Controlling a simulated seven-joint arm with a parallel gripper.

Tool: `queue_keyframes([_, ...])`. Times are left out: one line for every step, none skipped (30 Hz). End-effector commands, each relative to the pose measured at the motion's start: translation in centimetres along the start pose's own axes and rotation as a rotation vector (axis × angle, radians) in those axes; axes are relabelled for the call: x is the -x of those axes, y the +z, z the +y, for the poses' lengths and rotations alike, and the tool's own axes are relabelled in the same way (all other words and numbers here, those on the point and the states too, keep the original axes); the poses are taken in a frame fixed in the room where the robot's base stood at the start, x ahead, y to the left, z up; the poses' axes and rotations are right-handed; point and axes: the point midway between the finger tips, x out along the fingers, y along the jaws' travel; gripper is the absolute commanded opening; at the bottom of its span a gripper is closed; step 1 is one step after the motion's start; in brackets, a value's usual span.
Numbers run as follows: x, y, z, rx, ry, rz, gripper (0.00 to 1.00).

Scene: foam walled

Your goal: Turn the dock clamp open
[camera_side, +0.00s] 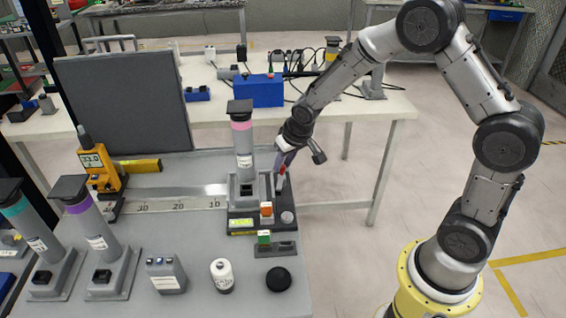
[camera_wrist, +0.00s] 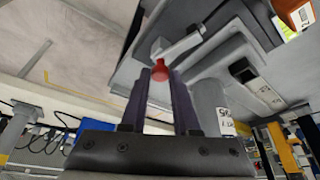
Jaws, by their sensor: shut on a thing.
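The dock (camera_side: 240,222) is a dark base with a grey block. A grey canister with a pink band and black top (camera_side: 242,140) stands upright in it. The clamp is a light grey lever (camera_wrist: 182,45) with a red knob (camera_wrist: 160,72) in the wrist view. The red knob also shows at the dock's right side in the side view (camera_side: 282,183). My gripper (camera_wrist: 161,82) has its two purple fingers shut on the red knob. In the side view my gripper (camera_side: 281,175) reaches down from the upper right, beside the canister; its fingertips are partly unclear.
An orange button block (camera_side: 266,212) and a green switch block (camera_side: 264,240) stand in front of my gripper. Two more capped canisters (camera_side: 92,228) (camera_side: 28,232) stand at the left. A white bottle (camera_side: 222,275) and black puck (camera_side: 278,279) are at the front.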

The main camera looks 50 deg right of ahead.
Motion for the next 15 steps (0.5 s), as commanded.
queue_keyframes([0.03, 0.03, 0.06, 0.021, -0.01, -0.001, 0.0])
queue_keyframes([0.04, 0.03, 0.09, 0.035, -0.016, -0.001, 0.0])
queue_keyframes([0.04, 0.02, 0.11, 0.054, -0.024, -0.001, 0.0])
queue_keyframes([0.04, 0.02, 0.12, 0.069, -0.03, -0.001, 0.0])
queue_keyframes([0.04, 0.01, 0.11, 0.083, -0.035, -0.001, 0.0])
queue_keyframes([0.04, 0.0, 0.11, 0.1, -0.043, -0.001, 0.0])
queue_keyframes([0.05, -0.01, 0.12, 0.112, -0.048, -0.001, 0.0])
queue_keyframes([0.04, 0.0, 0.13, 0.123, -0.053, -0.001, 0.0])
queue_keyframes([0.03, 0.01, 0.15, 0.139, -0.059, -0.001, 0.0])
queue_keyframes([0.02, 0.02, 0.16, 0.149, -0.063, -0.002, 0.0])
queue_keyframes([0.01, 0.03, 0.18, 0.16, -0.067, -0.002, 0.0])
queue_keyframes([0.01, 0.03, 0.18, 0.172, -0.072, -0.002, 0.0])
queue_keyframes([0.01, 0.03, 0.18, 0.179, -0.075, -0.002, 0.0])
queue_keyframes([0.01, 0.03, 0.18, 0.189, -0.079, -0.002, 0.0])
queue_keyframes([0.02, 0.02, 0.18, 0.198, -0.083, -0.002, 0.0])
